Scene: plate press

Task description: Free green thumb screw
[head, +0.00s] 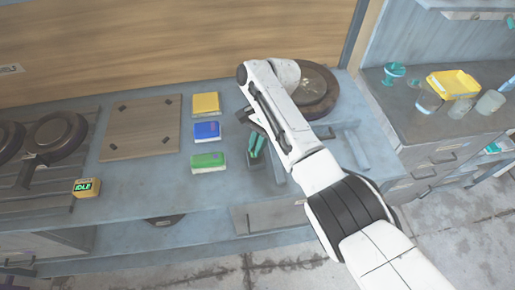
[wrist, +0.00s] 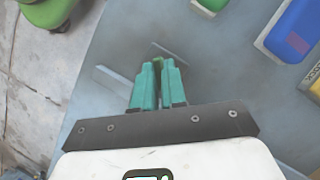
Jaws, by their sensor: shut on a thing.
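My gripper (wrist: 157,84) has two teal fingers, closed together over the grey bench in the wrist view. A small green piece, seemingly the green thumb screw (wrist: 158,61), shows between the fingertips, and they are shut on it. Most of it is hidden by the fingers. In the head view my gripper (head: 257,146) points down beside the green block, at a small dark grey holder (head: 257,166). The screw itself cannot be made out there.
Green (head: 208,160), blue (head: 207,131) and yellow (head: 206,103) blocks stand left of my gripper. A round brown plate (head: 318,88) lies behind my arm. A box reading IDLE (head: 86,187) and a square board (head: 140,128) are further left.

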